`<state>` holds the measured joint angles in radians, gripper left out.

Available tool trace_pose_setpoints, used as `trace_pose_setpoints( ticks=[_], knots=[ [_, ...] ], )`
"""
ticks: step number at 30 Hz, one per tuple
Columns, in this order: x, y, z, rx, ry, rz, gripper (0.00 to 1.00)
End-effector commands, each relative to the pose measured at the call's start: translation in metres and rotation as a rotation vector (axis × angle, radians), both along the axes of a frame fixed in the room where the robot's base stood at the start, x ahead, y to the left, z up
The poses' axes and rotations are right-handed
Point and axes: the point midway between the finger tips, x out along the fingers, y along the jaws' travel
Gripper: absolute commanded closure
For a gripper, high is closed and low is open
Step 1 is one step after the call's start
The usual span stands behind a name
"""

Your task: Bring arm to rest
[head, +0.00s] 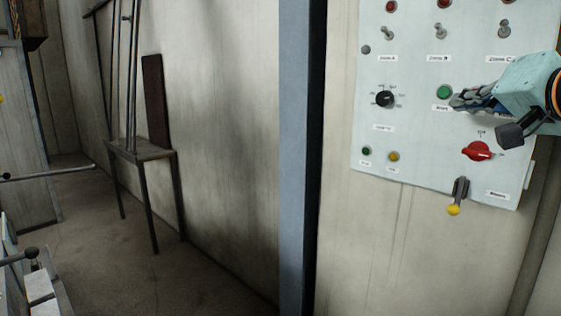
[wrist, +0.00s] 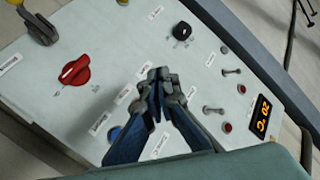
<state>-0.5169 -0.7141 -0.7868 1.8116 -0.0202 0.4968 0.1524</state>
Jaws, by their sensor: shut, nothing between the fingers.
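My gripper (head: 458,102) is in front of the pale control panel (head: 415,130) on the wall at the right of the head view. Its fingertips are together and hold nothing. They appear just right of the green button (head: 444,92) and above the red rotary knob (head: 479,151); whether they touch the panel cannot be told. In the wrist view, my closed gripper (wrist: 160,75) covers the middle of the panel (wrist: 105,60). The red knob (wrist: 75,70) and black knob (wrist: 182,31) are to either side of it there.
A lever with a yellow end (head: 455,200) sticks out at the panel's lower edge. Toggle switches (head: 441,31) line its top. A display with orange digits (wrist: 263,118) shows at the panel's edge. A blue-grey post (head: 302,160) and a metal stand (head: 141,150) are further left.

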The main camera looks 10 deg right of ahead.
Motion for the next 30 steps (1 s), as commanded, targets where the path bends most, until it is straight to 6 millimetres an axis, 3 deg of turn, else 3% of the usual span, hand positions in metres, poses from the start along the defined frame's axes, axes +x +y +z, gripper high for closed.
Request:
trace_pose_setpoints(
  ticks=[5, 9, 13, 18, 21, 24, 30],
  knots=[
    [-0.01, 0.089, -0.048, -0.104, 0.165, 0.127, 1.0],
    [-0.035, 0.167, -0.119, -0.23, 0.365, 0.244, 1.0],
    [-0.071, 0.215, -0.193, -0.345, 0.566, 0.33, 1.0],
    [-0.118, 0.243, -0.268, -0.454, 0.784, 0.397, 1.0],
    [-0.136, 0.247, -0.292, -0.485, 0.858, 0.416, 1.0],
    [-0.144, 0.249, -0.302, -0.499, 0.891, 0.424, 1.0],
    [-0.145, 0.249, -0.304, -0.501, 0.895, 0.426, 1.0]
  ],
)
